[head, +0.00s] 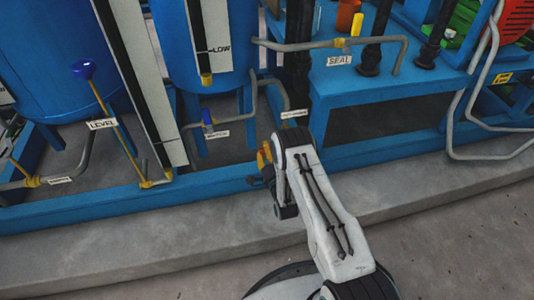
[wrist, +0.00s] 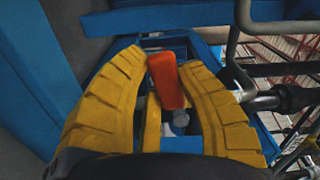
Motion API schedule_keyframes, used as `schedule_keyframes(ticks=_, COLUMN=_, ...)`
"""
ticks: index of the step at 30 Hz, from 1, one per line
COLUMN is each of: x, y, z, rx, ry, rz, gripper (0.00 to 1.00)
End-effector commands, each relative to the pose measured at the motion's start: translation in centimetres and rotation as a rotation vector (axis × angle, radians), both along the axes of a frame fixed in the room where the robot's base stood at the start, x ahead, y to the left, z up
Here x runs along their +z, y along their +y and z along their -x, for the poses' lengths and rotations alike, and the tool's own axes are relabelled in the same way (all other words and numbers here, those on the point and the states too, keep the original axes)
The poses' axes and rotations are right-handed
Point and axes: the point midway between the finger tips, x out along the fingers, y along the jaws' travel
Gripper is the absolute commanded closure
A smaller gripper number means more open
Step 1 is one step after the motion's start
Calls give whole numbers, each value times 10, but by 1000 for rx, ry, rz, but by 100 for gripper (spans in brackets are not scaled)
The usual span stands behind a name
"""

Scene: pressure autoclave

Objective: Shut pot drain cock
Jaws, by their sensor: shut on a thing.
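My gripper (head: 266,165) is low in front of the blue frame in the head view. In the wrist view its two yellow fingers (wrist: 162,58) are around an orange-red handle (wrist: 167,84), which stands between the tips, close against the right finger. The handle is probably the pot drain cock's, but no label for it is readable in the wrist view. Its valve body and pipe are mostly hidden by the fingers. In the head view the handle is hidden behind my gripper and arm. A small white tag (head: 294,113) just above my gripper is too small to read.
A blue-handled valve (head: 208,122) sits on a pipe left of my gripper. A yellow-handled valve (head: 355,25) is above the SEAL label (head: 339,61). The blue base rail (head: 215,183) and concrete kerb (head: 160,236) run across the front. A grey pipe (wrist: 240,60) passes right of the fingers.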

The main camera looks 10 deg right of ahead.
Motion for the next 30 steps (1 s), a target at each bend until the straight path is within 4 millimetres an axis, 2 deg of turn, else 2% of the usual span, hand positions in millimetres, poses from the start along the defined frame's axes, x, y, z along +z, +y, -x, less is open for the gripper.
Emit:
schedule_keyframes(ticks=12, x=16, y=-2, z=-1, rx=-4, ry=-2, rz=-170, gripper=100)
schedule_keyframes(ticks=29, x=19, y=-3, z=-1, rx=-5, ry=-5, rz=-195, gripper=100)
schedule_keyframes(ticks=30, x=19, y=-3, z=-1, rx=-6, ry=-6, rz=-194, gripper=63)
